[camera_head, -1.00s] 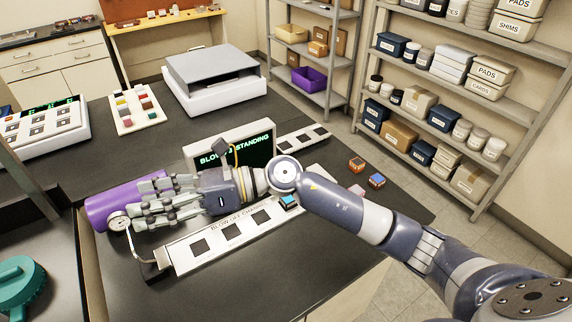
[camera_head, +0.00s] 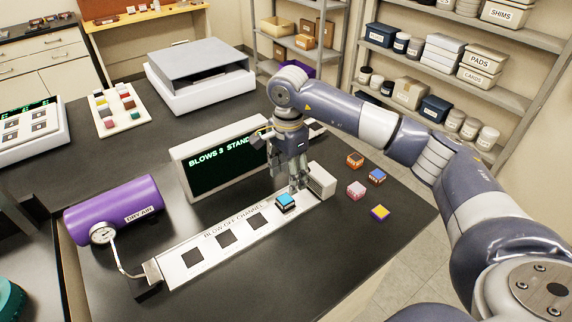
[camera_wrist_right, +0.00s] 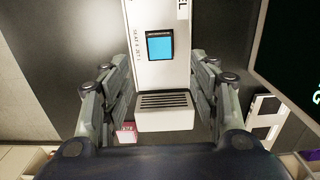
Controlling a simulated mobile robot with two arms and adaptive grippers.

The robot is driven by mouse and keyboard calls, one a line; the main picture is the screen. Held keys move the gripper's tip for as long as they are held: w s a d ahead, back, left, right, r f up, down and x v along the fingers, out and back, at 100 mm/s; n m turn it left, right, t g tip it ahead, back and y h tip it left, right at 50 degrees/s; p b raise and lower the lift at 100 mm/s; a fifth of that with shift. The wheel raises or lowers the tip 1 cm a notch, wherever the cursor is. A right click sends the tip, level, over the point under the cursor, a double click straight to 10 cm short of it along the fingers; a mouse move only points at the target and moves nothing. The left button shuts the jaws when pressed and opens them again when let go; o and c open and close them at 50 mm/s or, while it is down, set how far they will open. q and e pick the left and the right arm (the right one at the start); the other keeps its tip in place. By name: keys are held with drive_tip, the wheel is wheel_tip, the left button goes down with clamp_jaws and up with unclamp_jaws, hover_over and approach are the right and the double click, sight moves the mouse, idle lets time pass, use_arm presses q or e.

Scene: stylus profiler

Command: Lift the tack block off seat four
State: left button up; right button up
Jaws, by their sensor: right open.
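A small block with a bright blue top (camera_head: 286,202) sits on the right-hand seat of the white blow-off channel (camera_head: 215,262); its side lettering is too small to read. The right wrist view shows its blue top (camera_wrist_right: 160,45) between and beyond my fingers. My right gripper (camera_head: 297,186) points down just above and behind the block, open and empty, apart from it. In the wrist view its fingers (camera_wrist_right: 152,65) are spread to either side of the channel. My left gripper is not in view.
A grey vented end piece (camera_head: 321,180) stands at the channel's right end. A display (camera_head: 225,160) stands behind the channel, partly hidden by my right arm. A purple air cylinder (camera_head: 115,208) lies at left.

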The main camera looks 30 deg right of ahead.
sight(288, 198)
wheel_tip(288, 198, down, 8)
drive_tip(key=shift+f+p, duration=0.1)
drive_tip(key=shift+p, duration=0.85)
clamp_jaws()
